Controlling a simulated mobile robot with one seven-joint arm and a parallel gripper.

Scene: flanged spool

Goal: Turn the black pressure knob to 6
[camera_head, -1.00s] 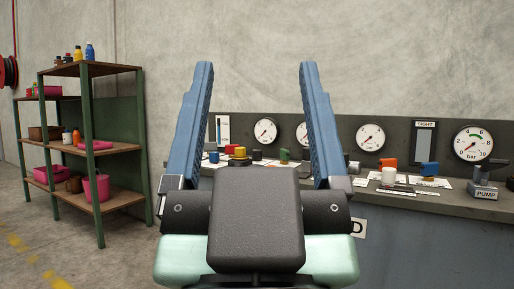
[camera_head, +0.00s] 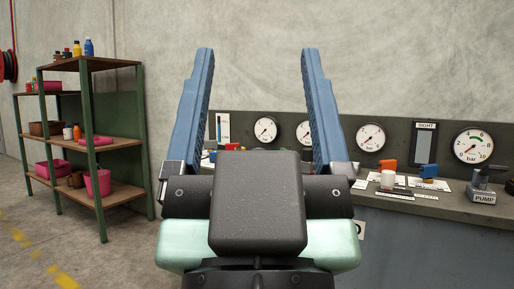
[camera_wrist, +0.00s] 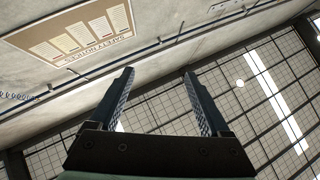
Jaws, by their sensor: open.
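My gripper (camera_head: 257,52) is raised in front of the head camera, with its two blue fingers wide apart and nothing between them. The wrist view shows the same open, empty gripper (camera_wrist: 158,73) pointing at the wall and a gridded ceiling or window. I cannot make out the black pressure knob; the gripper body covers the middle of the bench (camera_head: 460,208).
Orange (camera_head: 388,164), white (camera_head: 387,180) and blue (camera_head: 428,171) parts sit on the bench right of the gripper. A pump (camera_head: 483,190) with a lever stands at the right end. A shelf rack (camera_head: 97,150) stands at left. Floor between rack and bench is clear.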

